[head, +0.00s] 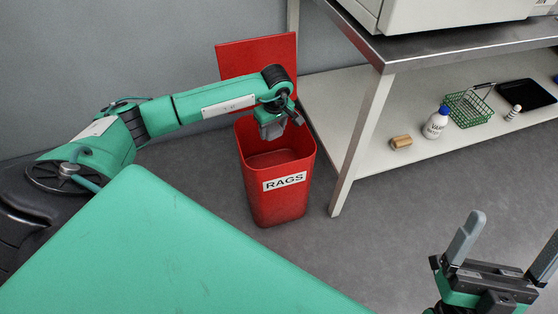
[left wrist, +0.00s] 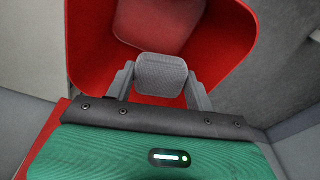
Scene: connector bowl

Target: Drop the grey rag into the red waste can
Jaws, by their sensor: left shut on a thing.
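The red waste can (head: 277,205), labelled RAGS, stands on the floor with its lid (head: 230,61) raised at the back. My left gripper (head: 278,123) is over the can's open mouth, shut on the grey rag (head: 270,131). In the left wrist view the rag (left wrist: 160,74) is a small grey folded block between the two fingers, with the can's red inside (left wrist: 88,45) behind and around it. The visible can floor looks bare. My right gripper (head: 512,240) is at the lower right, its fingers spread apart and empty.
A steel bench (head: 400,50) stands to the right, its leg (head: 360,145) close beside the can. Grey floor is free in front.

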